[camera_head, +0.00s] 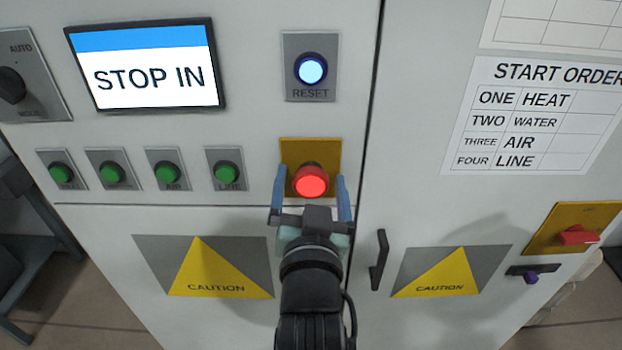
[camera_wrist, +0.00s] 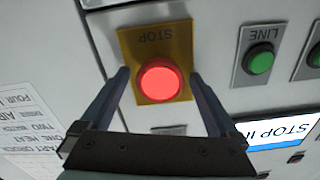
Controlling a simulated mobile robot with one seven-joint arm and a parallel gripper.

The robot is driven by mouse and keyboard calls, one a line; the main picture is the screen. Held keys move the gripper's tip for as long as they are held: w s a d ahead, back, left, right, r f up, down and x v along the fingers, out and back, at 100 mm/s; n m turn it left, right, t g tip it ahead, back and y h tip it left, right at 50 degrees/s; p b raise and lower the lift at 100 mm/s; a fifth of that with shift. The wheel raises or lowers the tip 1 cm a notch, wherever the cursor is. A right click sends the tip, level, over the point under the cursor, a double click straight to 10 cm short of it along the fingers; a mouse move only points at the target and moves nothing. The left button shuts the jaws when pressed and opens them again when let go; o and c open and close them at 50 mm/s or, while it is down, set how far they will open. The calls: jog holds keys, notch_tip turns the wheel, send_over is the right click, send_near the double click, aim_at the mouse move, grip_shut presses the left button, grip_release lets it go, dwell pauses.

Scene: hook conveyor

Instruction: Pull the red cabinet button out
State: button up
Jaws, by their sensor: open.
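The red cabinet button (camera_head: 310,181) is a lit, round mushroom head on a yellow plate (camera_head: 291,150) on the cabinet front. In the wrist view the red button (camera_wrist: 160,80) sits in the middle, and its plate (camera_wrist: 177,34) reads STOP upside down. My gripper (camera_head: 311,186) is open, with one blue finger on each side of the button. In the wrist view the fingers of my gripper (camera_wrist: 162,82) stand left and right of the button with gaps showing. I cannot tell how deep the tips reach along the button.
A screen (camera_head: 147,66) reads STOP IN. A lit blue-white RESET button (camera_head: 311,69) is above the red button. Several green buttons (camera_head: 167,173) lie to the left. A door handle (camera_head: 378,262) and a red switch (camera_head: 578,235) are to the right.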

grip_shut()
dwell(0.5)
